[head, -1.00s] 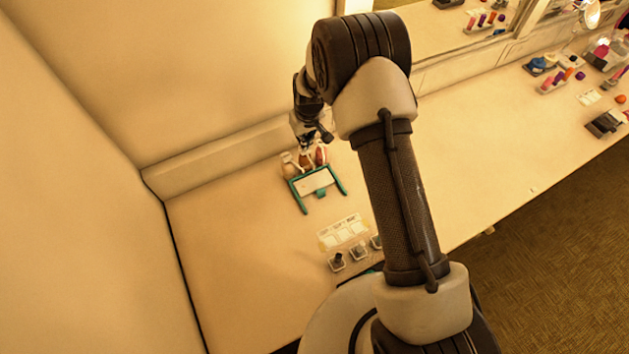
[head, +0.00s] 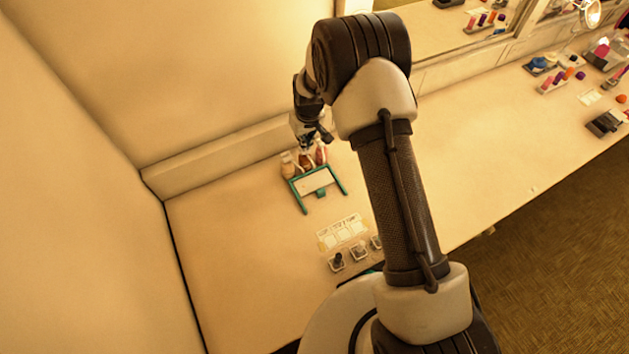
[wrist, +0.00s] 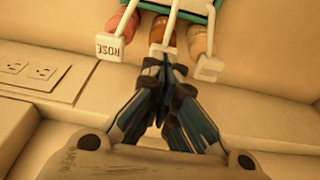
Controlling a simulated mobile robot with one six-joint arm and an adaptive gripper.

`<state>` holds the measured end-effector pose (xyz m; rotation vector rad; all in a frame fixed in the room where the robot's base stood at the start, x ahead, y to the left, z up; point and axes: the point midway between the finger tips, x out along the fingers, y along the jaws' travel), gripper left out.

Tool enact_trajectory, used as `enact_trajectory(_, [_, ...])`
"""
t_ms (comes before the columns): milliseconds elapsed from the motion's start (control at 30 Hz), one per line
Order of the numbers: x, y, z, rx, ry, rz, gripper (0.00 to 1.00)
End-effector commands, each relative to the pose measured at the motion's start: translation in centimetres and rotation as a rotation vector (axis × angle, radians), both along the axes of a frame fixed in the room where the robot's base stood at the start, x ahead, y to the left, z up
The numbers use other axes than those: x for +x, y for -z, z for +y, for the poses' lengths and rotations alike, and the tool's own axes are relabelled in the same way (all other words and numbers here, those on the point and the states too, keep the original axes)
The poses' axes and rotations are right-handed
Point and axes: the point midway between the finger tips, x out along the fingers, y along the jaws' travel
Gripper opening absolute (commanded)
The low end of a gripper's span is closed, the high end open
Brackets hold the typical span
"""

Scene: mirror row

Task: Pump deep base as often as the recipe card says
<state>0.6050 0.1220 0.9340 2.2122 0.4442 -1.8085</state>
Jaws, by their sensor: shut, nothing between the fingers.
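Three pump bottles stand in a row by the back wall. The middle one, brown (wrist: 162,32), seems to be the deep base; its label is not readable. Its pale pump head (wrist: 163,50) is at my fingertips, which overlap it in the wrist view; I cannot tell whether they touch or press it. My gripper (wrist: 163,64) is shut and empty, and in the head view it (head: 307,150) is just above the bottles. A printed card (head: 342,233) with white panels lies on the counter; its print is too small to read.
The pink bottle (wrist: 122,25) has a head marked ROSE; a tan bottle (wrist: 200,42) stands on the other side. A teal frame (head: 298,200) lies in front of the bottles. Small cups (head: 337,262) stand below the card. The counter's left part is clear.

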Motion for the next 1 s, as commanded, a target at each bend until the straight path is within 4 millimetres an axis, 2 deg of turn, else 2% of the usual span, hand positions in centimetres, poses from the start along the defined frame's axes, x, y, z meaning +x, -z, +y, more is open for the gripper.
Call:
enact_trajectory(667, [0.0, 2.6, 0.0, 0.0, 0.0, 0.0, 0.0])
enact_trajectory(1000, [0.0, 2.2, 0.0, 0.0, 0.0, 0.001, 0.0])
